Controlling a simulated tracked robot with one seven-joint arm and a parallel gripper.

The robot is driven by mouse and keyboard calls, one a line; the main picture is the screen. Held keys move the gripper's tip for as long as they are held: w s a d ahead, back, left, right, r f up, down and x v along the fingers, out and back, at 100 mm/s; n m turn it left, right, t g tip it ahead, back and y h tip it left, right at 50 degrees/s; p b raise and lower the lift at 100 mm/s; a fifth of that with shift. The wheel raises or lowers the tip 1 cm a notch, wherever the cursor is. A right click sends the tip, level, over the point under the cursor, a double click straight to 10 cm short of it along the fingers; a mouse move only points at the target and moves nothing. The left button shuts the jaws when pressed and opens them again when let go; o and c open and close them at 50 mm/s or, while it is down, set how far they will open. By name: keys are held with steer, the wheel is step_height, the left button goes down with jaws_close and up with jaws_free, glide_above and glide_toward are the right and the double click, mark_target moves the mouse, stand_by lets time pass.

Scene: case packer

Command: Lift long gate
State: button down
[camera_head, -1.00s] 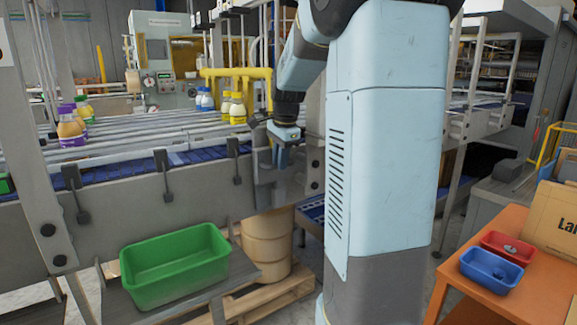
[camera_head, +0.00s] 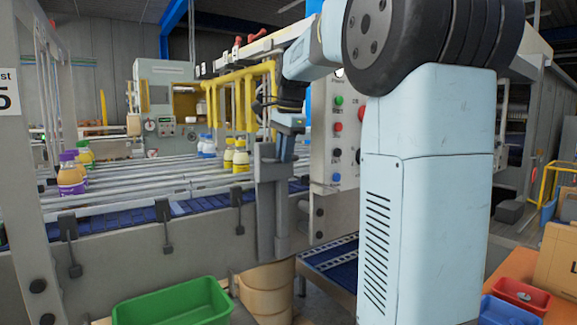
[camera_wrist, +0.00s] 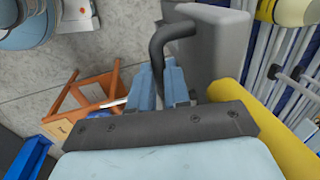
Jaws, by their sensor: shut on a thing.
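The long gate (camera_head: 268,215) is an upright grey plate at the conveyor's end, in the middle of the head view. Its upper end stands above the conveyor's side rail. My gripper (camera_head: 285,147) is at its upper part, pointing down. In the wrist view the grey gate (camera_wrist: 222,45) has a dark bent handle (camera_wrist: 160,45). My gripper (camera_wrist: 172,88) is shut on this handle, which runs down between the light blue fingers. The fingers partly hide the handle's lower part.
A yellow rail frame (camera_head: 240,95) is beyond. A green bin (camera_head: 175,303) sits below in front. An orange table (camera_head: 520,265) with red and blue trays is at the right.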

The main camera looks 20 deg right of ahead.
steer(key=shift+w+a+r, duration=0.1)
steer(key=shift+a+r, duration=0.05)
steer(key=shift+r, duration=0.6)
steer(key=c, duration=1.1)
jaws_free()
step_height(320, 180, up, 13)
steer(key=s, duration=0.2)
steer(key=shift+s+d, duration=0.35)
